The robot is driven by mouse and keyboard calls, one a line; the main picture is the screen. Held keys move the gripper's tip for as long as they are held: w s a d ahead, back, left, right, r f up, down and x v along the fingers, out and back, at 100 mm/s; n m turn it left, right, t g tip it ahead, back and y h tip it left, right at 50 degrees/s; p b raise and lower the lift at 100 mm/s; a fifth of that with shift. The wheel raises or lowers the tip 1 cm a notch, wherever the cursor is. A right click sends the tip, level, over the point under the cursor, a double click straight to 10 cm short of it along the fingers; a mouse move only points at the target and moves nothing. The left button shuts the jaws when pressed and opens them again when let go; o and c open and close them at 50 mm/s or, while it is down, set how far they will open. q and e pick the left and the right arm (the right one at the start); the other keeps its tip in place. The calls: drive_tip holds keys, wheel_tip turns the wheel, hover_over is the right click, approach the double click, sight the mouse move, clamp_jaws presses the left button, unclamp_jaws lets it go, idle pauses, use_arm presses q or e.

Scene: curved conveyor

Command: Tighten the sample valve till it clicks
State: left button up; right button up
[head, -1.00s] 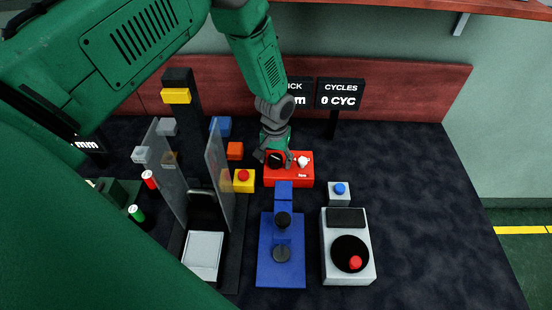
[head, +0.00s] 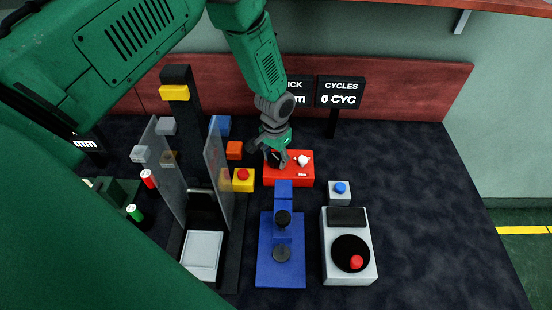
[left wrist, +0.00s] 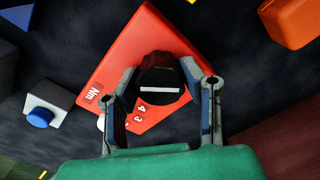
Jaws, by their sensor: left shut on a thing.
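The sample valve is a black round knob (left wrist: 160,72) with a white line on top, mounted on a red box (head: 304,180) marked "Nm". In the left wrist view the white line lies nearly level. My left gripper (left wrist: 163,95) is shut on the knob, one finger on each side. In the head view the gripper (head: 272,150) comes down on the box's left half and partly hides the knob. My right gripper is not in view.
A yellow box with a red button (head: 243,178) is just left of the red box. A blue press (head: 266,250) stands in front, with a white crank unit (head: 328,265) beside it. Two displays stand behind; one reads "0 CYC" (head: 339,100). The table's right side is clear.

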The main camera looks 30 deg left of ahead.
sight(275, 156)
use_arm(q)
drive_tip(key=shift+w, duration=0.1)
drive_tip(key=o, duration=1.1)
drive_tip(key=shift+o, duration=0.2)
drive_tip(key=shift+r, duration=0.1)
wheel_tip(275, 156, up, 12)
